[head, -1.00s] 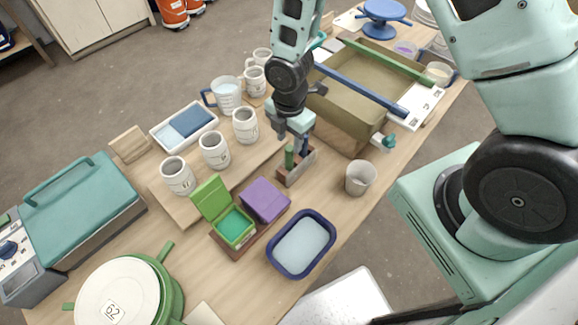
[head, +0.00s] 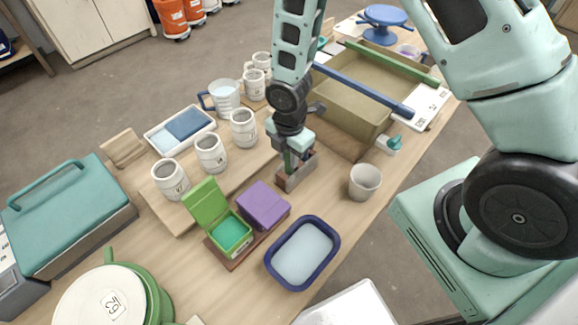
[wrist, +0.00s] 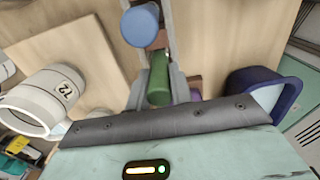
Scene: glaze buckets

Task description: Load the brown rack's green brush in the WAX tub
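The brown rack (head: 290,182) stands on the table in the middle of the head view. The green brush (wrist: 159,80) stands in it, its handle toward the camera in the wrist view. A blue brush (wrist: 141,25) stands beside it. My gripper (head: 296,160) points down over the rack. In the wrist view its fingers lie on either side of the green handle and look slightly apart from it; contact is hard to judge. A blue-rimmed tub (head: 302,254) with pale contents is nearer the front edge. I cannot read the word WAX on any container.
A green open-lidded box (head: 229,232) and a purple box (head: 263,205) are left of the blue-rimmed tub. A white cup (head: 365,182) stands right of the rack. Labelled mugs (head: 210,153) line a raised board at left. A large brown basin (head: 350,108) lies behind.

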